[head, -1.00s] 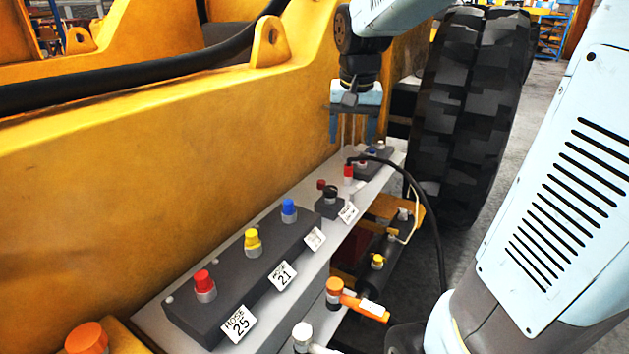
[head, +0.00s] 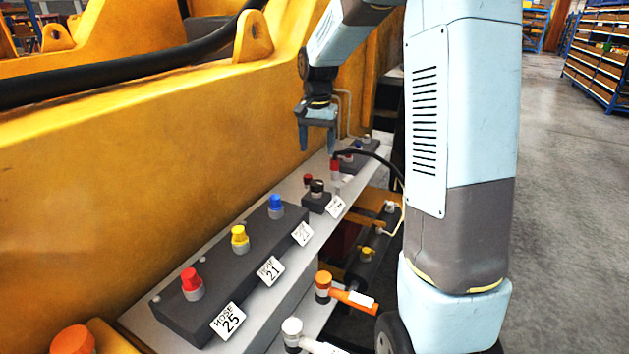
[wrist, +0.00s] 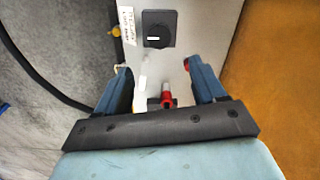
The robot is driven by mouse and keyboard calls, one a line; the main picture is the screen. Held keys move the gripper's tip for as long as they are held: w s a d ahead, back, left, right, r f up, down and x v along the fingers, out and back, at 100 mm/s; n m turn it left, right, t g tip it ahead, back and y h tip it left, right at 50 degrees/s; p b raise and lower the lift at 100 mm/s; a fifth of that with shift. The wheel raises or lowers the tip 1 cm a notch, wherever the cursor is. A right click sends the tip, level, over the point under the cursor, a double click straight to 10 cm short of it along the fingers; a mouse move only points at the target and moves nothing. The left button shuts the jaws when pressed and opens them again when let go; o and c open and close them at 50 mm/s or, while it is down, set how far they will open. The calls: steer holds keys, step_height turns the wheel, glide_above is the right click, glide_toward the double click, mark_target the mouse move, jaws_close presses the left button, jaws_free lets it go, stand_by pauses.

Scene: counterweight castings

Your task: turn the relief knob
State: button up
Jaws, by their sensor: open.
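The relief knob appears to be the black round knob (head: 317,187) on a small dark block on the grey ledge, with a white label in front. In the wrist view the black knob (wrist: 158,30) shows a white mark, beyond the fingertips and roughly centred between them. My gripper (head: 318,148) is open, fingers pointing down, above the ledge and a little above the knob in the head picture. In the wrist view my gripper (wrist: 160,72) has its two blue fingers spread with nothing held. It does not touch the knob.
A small red knob (head: 308,179) sits beside the black knob. A red hose fitting (head: 336,169) with a black hose stands just behind. Red, yellow and blue capped ports (head: 239,237) line the nearer block. The yellow machine wall (head: 120,190) bounds the left.

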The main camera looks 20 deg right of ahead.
mark_target(317, 182)
step_height(317, 182, down, 12)
steer(key=shift+r, duration=0.25)
steer(key=shift+c, duration=0.4)
steer(key=c, duration=0.9)
steer(key=shift+a, duration=0.3)
steer(key=shift+c, duration=0.3)
steer(key=shift+d, duration=0.15)
